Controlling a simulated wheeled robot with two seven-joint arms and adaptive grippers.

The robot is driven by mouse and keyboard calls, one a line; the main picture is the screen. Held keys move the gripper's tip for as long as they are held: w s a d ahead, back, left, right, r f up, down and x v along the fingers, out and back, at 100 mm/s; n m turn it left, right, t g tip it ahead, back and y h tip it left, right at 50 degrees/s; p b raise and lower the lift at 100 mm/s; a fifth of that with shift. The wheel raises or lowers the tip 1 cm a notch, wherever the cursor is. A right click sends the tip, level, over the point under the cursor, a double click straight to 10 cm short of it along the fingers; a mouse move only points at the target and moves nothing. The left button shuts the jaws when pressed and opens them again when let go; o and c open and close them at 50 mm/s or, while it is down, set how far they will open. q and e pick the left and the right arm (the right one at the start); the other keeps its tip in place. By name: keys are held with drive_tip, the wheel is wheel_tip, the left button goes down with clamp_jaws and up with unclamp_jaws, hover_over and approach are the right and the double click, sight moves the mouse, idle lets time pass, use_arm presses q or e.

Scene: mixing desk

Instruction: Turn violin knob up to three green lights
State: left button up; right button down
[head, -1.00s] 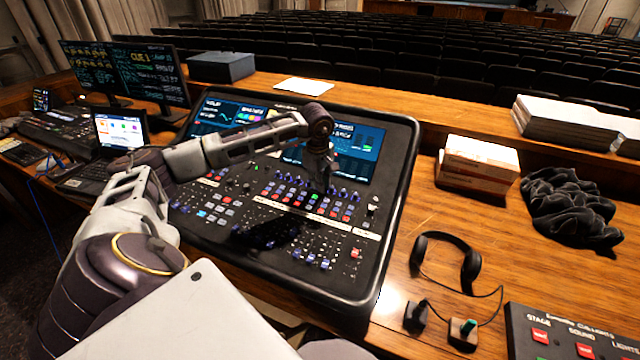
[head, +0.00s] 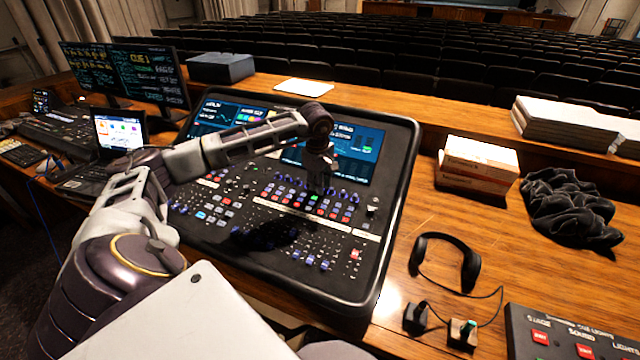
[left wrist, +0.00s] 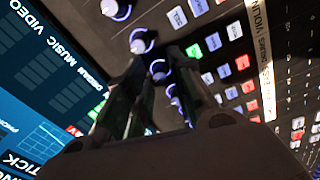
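The mixing desk (head: 345,285) has a row of blue-ringed knobs below its screen. In the left wrist view, several of these knobs (left wrist: 142,40) show in a line. A strip with the word VIOLIN (left wrist: 262,22) runs beside the buttons there. I cannot tell which knob is the violin one. My left gripper (head: 318,190) points down at the knob row. In the left wrist view its fingers (left wrist: 156,60) are apart, with knobs visible in the gap. Contact with a knob cannot be made out. Knob lights are too small or hidden to read. My right gripper is not in view.
A lit green button (left wrist: 194,51) sits beside the knob row. Headphones (head: 447,258), a box (head: 478,165) and a dark cloth (head: 568,208) lie to the right of the desk. A laptop (head: 120,135) and monitors (head: 150,72) stand at left.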

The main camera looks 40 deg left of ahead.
use_arm(q)
wheel_tip(320, 180, up, 12)
drive_tip(key=s, duration=0.1)
drive_tip(key=shift+s+d+f, duration=0.25)
drive_tip(key=shift+s+d, duration=0.05)
drive_tip(key=shift+d, duration=0.05)
drive_tip(key=shift+r, duration=0.1)
idle(0.7)
